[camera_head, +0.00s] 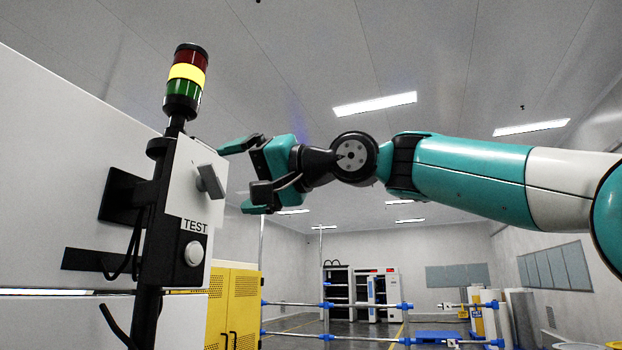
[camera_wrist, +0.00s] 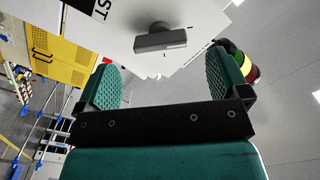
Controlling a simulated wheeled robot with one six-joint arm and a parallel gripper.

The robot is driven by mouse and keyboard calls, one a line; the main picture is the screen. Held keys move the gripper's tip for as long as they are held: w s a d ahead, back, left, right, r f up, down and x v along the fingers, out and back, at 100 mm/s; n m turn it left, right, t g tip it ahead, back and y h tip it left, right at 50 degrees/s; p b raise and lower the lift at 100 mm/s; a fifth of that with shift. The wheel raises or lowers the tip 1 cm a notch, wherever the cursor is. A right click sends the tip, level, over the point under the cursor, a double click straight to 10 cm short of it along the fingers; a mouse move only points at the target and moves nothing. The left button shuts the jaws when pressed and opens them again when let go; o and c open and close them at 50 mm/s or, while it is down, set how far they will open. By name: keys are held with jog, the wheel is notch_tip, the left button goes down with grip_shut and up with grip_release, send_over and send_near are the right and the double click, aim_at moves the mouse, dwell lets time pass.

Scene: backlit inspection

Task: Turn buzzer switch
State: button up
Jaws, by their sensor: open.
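The buzzer switch (camera_head: 210,181) is a grey bar-shaped knob on the white face of a control box (camera_head: 189,165), with its bar tilted in the head view. In the wrist view the knob (camera_wrist: 160,39) lies ahead of my gripper, between the lines of its two fingers. My gripper (camera_head: 231,178) is to the right of the box in the head view, its fingers pointing at the panel. It is open and empty, apart from the knob. In the wrist view its green ribbed fingers (camera_wrist: 161,84) are wide apart.
A round white button (camera_head: 194,254) sits under the label TEST. A signal tower (camera_head: 186,82) with red, lit yellow and green sections stands above the box. Cables hang at the left. Yellow cabinets (camera_head: 234,305) and blue-jointed rails (camera_head: 337,306) stand behind.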

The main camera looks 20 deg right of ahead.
jog(key=b+v, duration=0.2)
jog(key=v, duration=1)
jog(key=shift+s, duration=0.1)
